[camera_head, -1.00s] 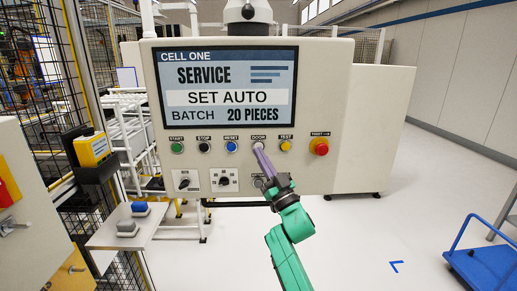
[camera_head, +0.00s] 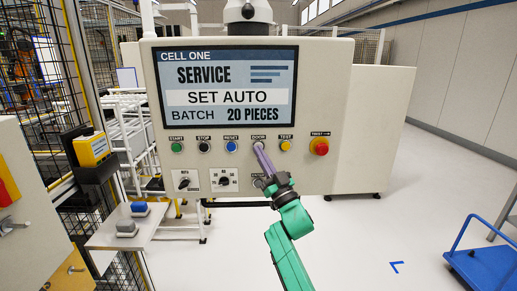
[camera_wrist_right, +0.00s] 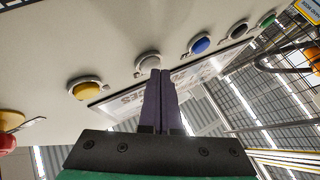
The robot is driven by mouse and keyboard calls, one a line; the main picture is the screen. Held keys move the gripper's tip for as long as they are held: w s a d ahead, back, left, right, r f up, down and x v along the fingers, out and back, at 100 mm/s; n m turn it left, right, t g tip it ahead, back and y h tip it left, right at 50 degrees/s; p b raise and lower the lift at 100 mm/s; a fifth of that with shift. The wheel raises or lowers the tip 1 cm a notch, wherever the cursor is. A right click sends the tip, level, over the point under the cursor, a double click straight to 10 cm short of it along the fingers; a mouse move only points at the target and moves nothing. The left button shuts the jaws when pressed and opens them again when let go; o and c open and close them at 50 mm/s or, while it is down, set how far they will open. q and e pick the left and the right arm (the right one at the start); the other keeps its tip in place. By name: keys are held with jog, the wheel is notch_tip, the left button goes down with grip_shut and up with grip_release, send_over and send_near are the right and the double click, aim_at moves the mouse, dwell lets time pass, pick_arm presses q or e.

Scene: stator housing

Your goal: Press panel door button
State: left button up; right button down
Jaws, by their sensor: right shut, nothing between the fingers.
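The control panel (camera_head: 330,90) faces me with a lit screen reading SERVICE, SET AUTO and BATCH 20 PIECES. The DOOR button sits in the button row between the blue RESET button (camera_head: 231,146) and the yellow TEST button (camera_head: 285,145). It shows as a whitish round button (camera_wrist_right: 149,63) in the right wrist view. My left gripper is not in view.
A red twist knob (camera_head: 319,146) is right of the buttons; green START (camera_head: 177,147) and black STOP (camera_head: 204,147) are left. Selector switches (camera_head: 223,181) sit below. A blue cart (camera_head: 480,265) stands at the lower right.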

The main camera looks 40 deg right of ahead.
jog(key=shift+w+d, duration=0.1)
dwell(0.3)
jog(key=shift+s+a+p, duration=0.3)
jog(key=shift+s+a, duration=0.3)
jog(key=shift+s, duration=0.2)
jog(key=s+a+p, duration=0.1)
jog(key=s+a, duration=0.1)
jog(key=s+a+p, duration=0.1)
jog(key=s, duration=0.1)
jog(key=shift+s+a, duration=0.35)
